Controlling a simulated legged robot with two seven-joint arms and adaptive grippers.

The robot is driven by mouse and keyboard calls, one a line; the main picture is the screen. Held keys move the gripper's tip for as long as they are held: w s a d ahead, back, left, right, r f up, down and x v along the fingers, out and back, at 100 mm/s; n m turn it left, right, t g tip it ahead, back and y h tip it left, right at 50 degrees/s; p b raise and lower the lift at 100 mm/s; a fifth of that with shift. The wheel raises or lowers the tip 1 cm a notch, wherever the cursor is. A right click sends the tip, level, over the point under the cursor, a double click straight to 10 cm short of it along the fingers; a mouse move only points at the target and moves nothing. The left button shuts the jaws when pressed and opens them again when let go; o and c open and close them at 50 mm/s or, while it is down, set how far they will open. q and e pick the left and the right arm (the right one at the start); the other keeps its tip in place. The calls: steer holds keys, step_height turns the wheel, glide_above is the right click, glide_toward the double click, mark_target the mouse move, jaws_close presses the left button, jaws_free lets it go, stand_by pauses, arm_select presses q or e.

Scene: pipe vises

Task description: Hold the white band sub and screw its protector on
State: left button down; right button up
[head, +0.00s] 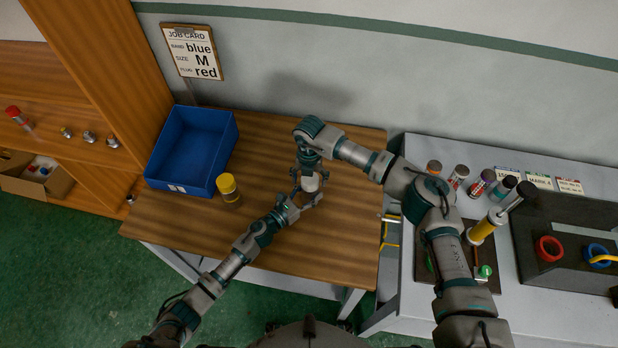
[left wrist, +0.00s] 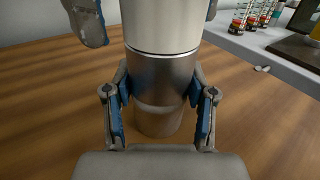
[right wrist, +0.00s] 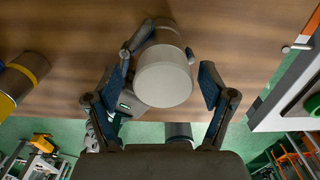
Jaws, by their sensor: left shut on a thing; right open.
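The sub (left wrist: 160,82) stands upright, its bare grey metal body between the fingers of my left gripper (left wrist: 160,105). A plain off-white cylinder (left wrist: 162,25), apparently the protector, sits on top; a thin dark line marks the joint. How far it is threaded cannot be told. In the head view the white top (head: 311,184) shows between both grippers. My right gripper (right wrist: 165,82) is open, its fingers either side of the closed, pale top (right wrist: 164,84) with gaps visible. In the head view my right gripper (head: 309,172) comes from above and my left gripper (head: 300,198) from the lower left.
A yellow-capped cylinder (head: 229,190) stands beside a blue bin (head: 205,190) on the wooden table (head: 270,250). A job card (head: 193,52) hangs behind. The grey bench (head: 550,320) at right carries several capped cylinders and a dark fixture (head: 560,225). The table's front is clear.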

arm_select(q)
steer(key=shift+a, duration=0.1)
arm_select(e)
steer(key=shift+r, duration=2.25)
steer(key=shift+c, duration=0.5)
steer(key=n, duration=0.4)
steer(key=shift+r, duration=0.4)
steer(key=n, duration=0.2)
steer(key=r+n, duration=0.1)
steer(key=n, duration=0.1)
steer(key=shift+n, duration=0.3)
steer(key=n, duration=0.2)
steer(key=r+n, duration=0.1)
steer(key=n, duration=0.5)
steer(key=shift+r+n, duration=0.3)
steer(key=shift+r, duration=0.05)
